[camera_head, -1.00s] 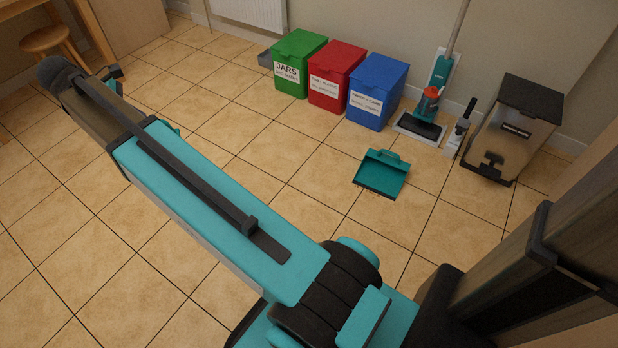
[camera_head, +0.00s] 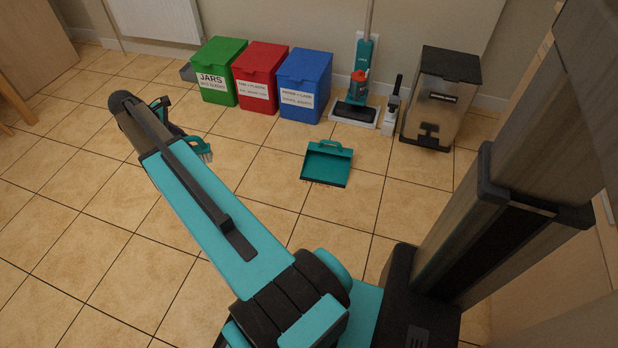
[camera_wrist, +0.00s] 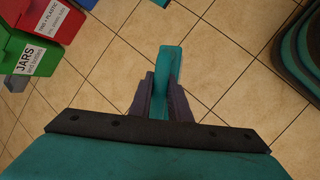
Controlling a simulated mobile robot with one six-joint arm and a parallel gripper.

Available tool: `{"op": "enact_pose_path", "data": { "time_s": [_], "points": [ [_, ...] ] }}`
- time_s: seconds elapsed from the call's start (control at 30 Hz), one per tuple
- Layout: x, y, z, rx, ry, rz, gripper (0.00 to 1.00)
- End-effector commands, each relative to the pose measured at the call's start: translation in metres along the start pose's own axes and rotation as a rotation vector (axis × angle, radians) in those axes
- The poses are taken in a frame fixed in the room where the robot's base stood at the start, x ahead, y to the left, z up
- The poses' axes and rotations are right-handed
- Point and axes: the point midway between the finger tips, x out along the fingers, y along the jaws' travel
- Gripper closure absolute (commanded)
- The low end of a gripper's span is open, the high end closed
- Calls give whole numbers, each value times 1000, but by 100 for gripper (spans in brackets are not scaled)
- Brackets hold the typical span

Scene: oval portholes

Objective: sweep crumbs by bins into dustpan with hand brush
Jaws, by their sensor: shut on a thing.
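My gripper (camera_head: 183,138) is at the far end of my teal arm, left of the dustpan and above the floor in the head view. It is shut on the teal handle of the hand brush (camera_head: 200,150), whose pale bristles show just past the fingers. In the wrist view my gripper (camera_wrist: 160,100) has its dark fingers on both sides of the brush handle (camera_wrist: 170,65). The teal dustpan (camera_head: 327,165) lies on the tiles in front of the blue bin, well apart from the brush. Tiny specks, possibly crumbs, show along its front edge.
The green (camera_head: 219,72), red (camera_head: 259,78) and blue bins (camera_head: 303,85) stand along the wall. Right of them are a floor mop (camera_head: 357,100), a small upright brush holder (camera_head: 390,115) and a grey pedal bin (camera_head: 438,98).

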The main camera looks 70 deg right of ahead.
Motion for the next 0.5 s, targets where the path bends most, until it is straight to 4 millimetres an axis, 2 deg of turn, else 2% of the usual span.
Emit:
{"op": "enact_pose_path", "data": {
  "time_s": [0.03,0.1,0.5],
  "points": [
    [21,4,9,17,-7,-10,100],
    [45,9,22,37,-12,-18,100],
    [180,19,98,153,-43,-68,100]
  ]
}}
